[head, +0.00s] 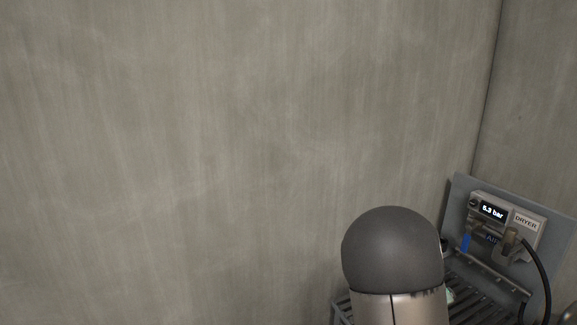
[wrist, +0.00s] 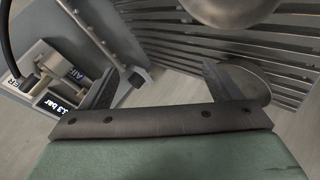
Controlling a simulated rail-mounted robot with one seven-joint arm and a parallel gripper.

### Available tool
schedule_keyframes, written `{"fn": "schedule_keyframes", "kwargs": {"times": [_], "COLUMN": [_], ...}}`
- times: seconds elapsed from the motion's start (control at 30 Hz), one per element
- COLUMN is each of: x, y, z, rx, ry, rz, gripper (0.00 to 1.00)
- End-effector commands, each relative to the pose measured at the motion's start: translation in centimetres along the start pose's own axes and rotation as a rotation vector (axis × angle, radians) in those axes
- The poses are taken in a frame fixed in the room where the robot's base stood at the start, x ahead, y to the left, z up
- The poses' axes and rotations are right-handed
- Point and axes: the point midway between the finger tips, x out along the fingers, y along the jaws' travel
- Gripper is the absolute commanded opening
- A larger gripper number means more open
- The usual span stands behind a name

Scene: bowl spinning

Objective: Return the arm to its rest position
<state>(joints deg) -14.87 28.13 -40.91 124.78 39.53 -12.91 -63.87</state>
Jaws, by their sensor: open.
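My gripper (wrist: 160,76) shows in the wrist view with its two dark fingers spread apart and nothing visible between them. It is above or in front of a slatted metal rack (wrist: 292,92). A round metal shape (wrist: 255,84), possibly a bowl, shows behind the right finger, which hides part of it. Whether they touch is unclear. In the head view, my arm's dark rounded link (head: 392,250) stands at the lower right. The gripper's fingers cannot be made out there.
A grey panel with a dryer unit (head: 508,225) and black hose (head: 546,280) stands right of my arm; the unit also shows in the wrist view (wrist: 60,80). Another round metal shape (wrist: 235,8) is at the top. A bare wall (head: 200,150) fills the head view's left.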

Motion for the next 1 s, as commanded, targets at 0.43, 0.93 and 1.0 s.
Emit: {"fn": "schedule_keyframes", "kwargs": {"times": [0.43, 0.93, 1.0], "x": [-21.9, -28.3, -28.3], "y": [-18.0, -18.2, -18.2], "z": [7.8, 16.3, 16.3], "rx": [0.176, 0.113, 0.113], "ry": [-0.241, -0.472, -0.471], "rz": [-0.792, -0.702, -0.703], "gripper": [0.85, 0.85, 0.85]}}
